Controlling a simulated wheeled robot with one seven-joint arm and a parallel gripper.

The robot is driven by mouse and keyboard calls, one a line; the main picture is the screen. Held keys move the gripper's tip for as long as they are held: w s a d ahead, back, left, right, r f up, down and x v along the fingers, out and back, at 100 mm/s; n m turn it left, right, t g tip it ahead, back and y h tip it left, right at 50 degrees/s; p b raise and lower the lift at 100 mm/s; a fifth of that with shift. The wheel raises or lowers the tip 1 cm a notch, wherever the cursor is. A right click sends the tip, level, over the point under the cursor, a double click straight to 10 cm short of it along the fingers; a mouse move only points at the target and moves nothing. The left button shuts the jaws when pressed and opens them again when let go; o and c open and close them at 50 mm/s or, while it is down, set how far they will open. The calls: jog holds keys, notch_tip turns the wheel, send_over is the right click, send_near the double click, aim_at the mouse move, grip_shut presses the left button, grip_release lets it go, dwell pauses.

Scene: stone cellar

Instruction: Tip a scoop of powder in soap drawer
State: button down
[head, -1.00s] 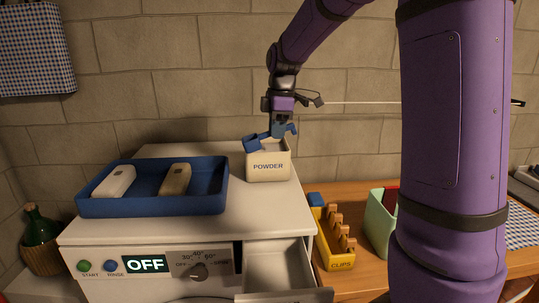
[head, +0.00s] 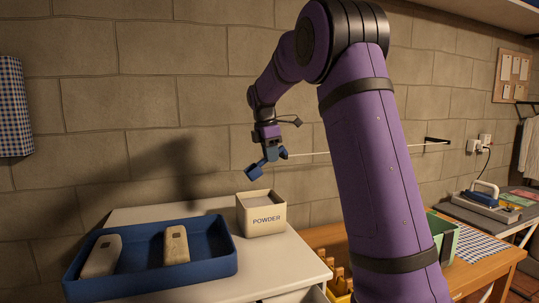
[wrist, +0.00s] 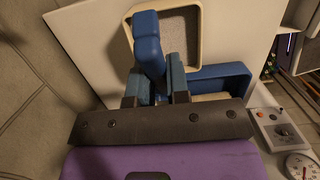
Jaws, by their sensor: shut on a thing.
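My gripper (head: 274,155) is shut on a blue scoop (head: 255,171) and holds it in the air above the cream powder box (head: 262,221). The scoop's cup hangs to the lower left of the fingers, clear of the box rim. In the wrist view the scoop (wrist: 148,42) sits between the fingers, with the powder box (wrist: 201,30) and its grey powder behind it. I cannot tell how much powder is in the scoop. The soap drawer is mostly below the head view's bottom edge, so its inside is hidden.
A blue tray (head: 226,268) with two pale blocks stands left of the box on the white machine top (head: 282,262). A wooden table (head: 497,256) at the right holds a green bin (head: 444,236). A thin white line (head: 400,147) crosses behind my arm.

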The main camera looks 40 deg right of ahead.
notch_tip(320, 180, down, 11)
jog(key=h, duration=0.1)
jog(key=shift+a+f, duration=0.2)
jog(key=shift+a, duration=0.2)
dwell(0.6)
jog(key=shift+w, duration=0.1)
dwell(1.2)
